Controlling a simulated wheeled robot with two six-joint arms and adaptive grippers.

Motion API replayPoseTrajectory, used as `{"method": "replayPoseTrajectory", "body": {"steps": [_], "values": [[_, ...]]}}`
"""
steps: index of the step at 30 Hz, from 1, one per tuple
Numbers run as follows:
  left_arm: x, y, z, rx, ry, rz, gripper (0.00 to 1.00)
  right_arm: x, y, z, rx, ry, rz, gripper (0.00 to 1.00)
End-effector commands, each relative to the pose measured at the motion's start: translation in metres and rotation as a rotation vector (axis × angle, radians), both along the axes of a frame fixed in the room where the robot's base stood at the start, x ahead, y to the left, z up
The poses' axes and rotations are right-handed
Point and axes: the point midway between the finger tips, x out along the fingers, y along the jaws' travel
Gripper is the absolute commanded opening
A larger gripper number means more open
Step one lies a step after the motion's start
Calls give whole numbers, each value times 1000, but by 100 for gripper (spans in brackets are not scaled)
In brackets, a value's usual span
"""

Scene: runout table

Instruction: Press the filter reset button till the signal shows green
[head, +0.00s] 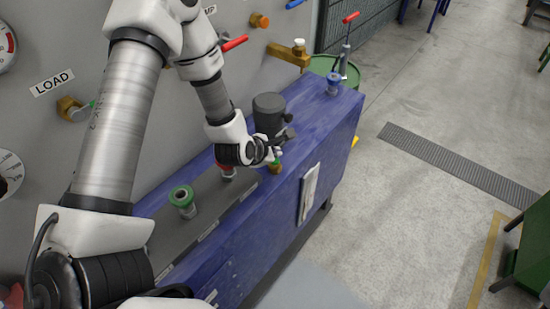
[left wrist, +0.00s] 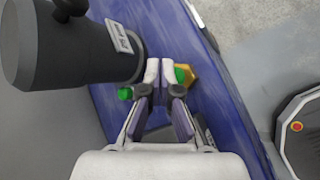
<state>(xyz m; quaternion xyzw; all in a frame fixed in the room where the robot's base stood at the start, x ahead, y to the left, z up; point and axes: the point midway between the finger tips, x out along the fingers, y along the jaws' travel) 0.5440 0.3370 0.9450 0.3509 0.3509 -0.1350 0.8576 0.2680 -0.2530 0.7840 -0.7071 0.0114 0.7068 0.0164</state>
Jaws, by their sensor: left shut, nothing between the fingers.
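The dark grey filter housing (head: 268,112) stands on the blue bench; in the left wrist view it fills the upper left (left wrist: 70,45), with a pale label plate on its side. My left gripper (head: 275,157) is shut and empty, just beside the housing. At its tips (left wrist: 160,72) a green piece on a brass hex fitting (left wrist: 190,77) shows partly behind the right finger; I cannot tell whether they touch. A second small green piece (left wrist: 125,93) lies left of the fingers. Which green piece is the button or the signal is not clear. My right gripper is out of view.
The blue bench (head: 330,130) runs along a grey panel with gauges, a LOAD label (head: 52,83) and a red-handled valve (head: 234,43). A green-ringed fitting (head: 182,197) stands nearer. A paper (head: 308,192) hangs on the bench's side.

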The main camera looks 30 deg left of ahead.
Motion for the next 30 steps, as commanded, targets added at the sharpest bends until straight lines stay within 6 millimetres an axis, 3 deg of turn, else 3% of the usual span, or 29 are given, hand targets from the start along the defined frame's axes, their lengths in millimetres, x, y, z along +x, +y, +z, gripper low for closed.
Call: {"method": "replayPoseTrajectory", "body": {"steps": [8, 22, 30], "values": [[0, 0, 3, 0, 0, 0, 0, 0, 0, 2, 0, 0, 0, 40], [0, 0, 49, 0, -1, 1, 0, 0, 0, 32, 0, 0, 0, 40], [0, 0, 49, 0, 0, 0, 0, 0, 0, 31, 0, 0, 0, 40]]}}
